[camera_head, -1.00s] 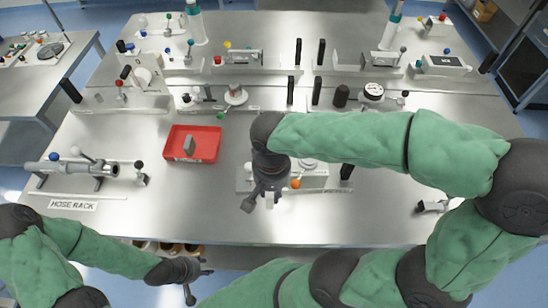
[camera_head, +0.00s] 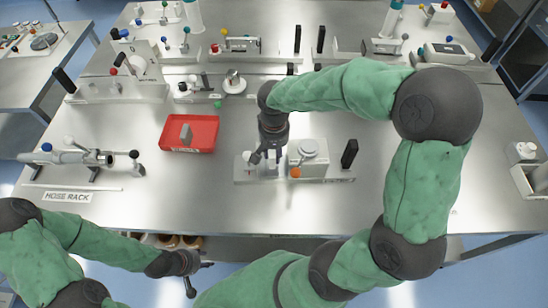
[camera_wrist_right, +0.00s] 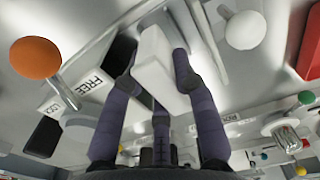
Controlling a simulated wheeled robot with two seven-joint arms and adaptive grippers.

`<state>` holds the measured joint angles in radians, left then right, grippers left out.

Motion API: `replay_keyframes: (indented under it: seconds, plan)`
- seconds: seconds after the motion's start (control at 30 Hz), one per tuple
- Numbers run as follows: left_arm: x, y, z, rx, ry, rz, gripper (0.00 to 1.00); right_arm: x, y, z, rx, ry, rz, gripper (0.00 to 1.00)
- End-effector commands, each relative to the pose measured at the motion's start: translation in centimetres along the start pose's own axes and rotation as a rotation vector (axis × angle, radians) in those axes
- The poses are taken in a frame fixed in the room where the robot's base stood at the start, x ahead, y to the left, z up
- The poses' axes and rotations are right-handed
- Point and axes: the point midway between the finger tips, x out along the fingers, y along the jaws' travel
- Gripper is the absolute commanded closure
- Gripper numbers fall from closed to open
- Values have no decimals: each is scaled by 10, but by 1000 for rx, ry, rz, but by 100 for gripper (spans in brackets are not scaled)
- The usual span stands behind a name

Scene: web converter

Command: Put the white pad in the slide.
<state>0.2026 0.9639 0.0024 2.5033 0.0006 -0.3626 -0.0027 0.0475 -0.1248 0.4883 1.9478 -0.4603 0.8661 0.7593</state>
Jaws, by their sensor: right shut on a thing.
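In the right wrist view the white pad (camera_wrist_right: 153,62), a small block, is tilted between the fingers of my right gripper (camera_wrist_right: 155,75), which is shut on it. In the head view this gripper (camera_head: 263,157) hangs over the left part of a pale fixture (camera_head: 318,168) with an orange knob (camera_head: 295,172); the pad is mostly hidden there. I take this fixture as the slide. Its FREE label (camera_wrist_right: 90,82) shows in the wrist view. I cannot tell whether the pad touches the fixture. My left gripper (camera_head: 198,277) looks open and empty, below the table's front edge.
A hose rack (camera_head: 70,158) is at the far left. Further fixtures line the back. The front of the steel table is clear.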

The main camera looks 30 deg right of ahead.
Motion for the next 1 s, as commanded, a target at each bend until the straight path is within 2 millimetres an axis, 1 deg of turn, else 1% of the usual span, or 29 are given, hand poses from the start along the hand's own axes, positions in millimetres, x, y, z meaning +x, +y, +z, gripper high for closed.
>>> replay_keyframes:
  seconds: [0.17,0.23,0.33,0.4,0.6,0.77,0.8,0.87,1.0]
  plan:
    - [4,-1,0,0,0,0,60,15,1,-8,0,-3,2,94]
    - [6,-2,0,0,0,0,60,26,1,-7,0,-4,3,94]
    - [9,-3,0,0,0,0,60,38,1,-7,0,-2,1,94]
    - [9,-3,0,0,0,0,60,40,1,-8,-1,-1,0,94]
    - [8,-3,0,0,0,0,60,40,1,-8,-1,0,0,94]
    - [12,-4,0,0,0,0,60,44,1,-8,0,0,0,94]
    - [11,-4,0,0,0,0,60,43,1,-8,-1,0,0,63]
    - [11,-4,0,0,0,0,60,43,1,-8,0,0,0,48]
    - [11,-4,0,0,0,0,60,43,1,-8,0,0,0,48]
